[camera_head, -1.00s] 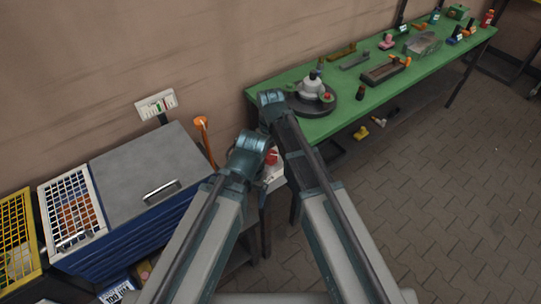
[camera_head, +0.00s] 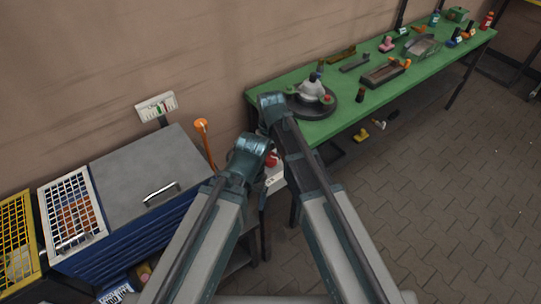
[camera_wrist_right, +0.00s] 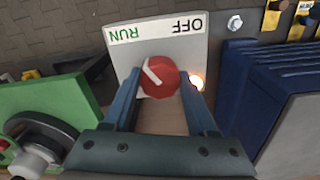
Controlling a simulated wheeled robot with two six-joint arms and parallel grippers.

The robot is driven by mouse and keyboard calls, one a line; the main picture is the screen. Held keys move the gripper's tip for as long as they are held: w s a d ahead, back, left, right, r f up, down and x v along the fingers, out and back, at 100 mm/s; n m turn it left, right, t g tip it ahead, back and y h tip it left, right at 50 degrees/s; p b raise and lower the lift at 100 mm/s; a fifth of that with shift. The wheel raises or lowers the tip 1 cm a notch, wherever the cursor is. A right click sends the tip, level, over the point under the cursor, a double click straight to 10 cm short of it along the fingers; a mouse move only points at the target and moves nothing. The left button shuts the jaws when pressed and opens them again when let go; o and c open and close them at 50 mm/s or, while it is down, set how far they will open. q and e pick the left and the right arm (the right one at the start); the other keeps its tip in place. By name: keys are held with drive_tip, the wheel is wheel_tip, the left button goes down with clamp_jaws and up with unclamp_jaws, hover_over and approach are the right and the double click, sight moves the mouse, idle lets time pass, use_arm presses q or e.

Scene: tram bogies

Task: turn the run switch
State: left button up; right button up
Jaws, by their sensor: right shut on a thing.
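The run switch is a red round knob (camera_wrist_right: 160,78) with a white pointer bar, on a pale plate (camera_wrist_right: 180,50) lettered RUN and OFF, seen upside down in the right wrist view. The bar slants to the upper left, on the RUN side. My right gripper (camera_wrist_right: 162,88) is shut on the knob, one finger at each side. A lit lamp (camera_wrist_right: 197,81) is by the right finger. In the head view, the red knob (camera_head: 271,160) shows small between my arms. My left gripper's fingers do not show.
A green workbench (camera_head: 345,115) with a round dark turntable (camera_head: 318,107) and several parts runs along the wall. A grey-topped blue cabinet (camera_head: 140,165) stands on the left beside an orange-topped lever (camera_head: 202,126). The paved floor (camera_head: 440,170) at right is clear.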

sight(270, 157)
drive_tip(key=m, duration=1)
drive_tip(key=shift+m, duration=2.1)
drive_tip(key=o, duration=1.4)
drive_tip(key=shift+c, duration=0.2)
drive_tip(key=shift+r, duration=0.1)
wheel_tip(270, 157, up, 14)
drive_tip(key=p, duration=1.3)
drive_tip(key=shift+f+p, duration=0.2)
drive_tip(key=shift+p, duration=0.2)
drive_tip(key=shift+f, duration=0.2)
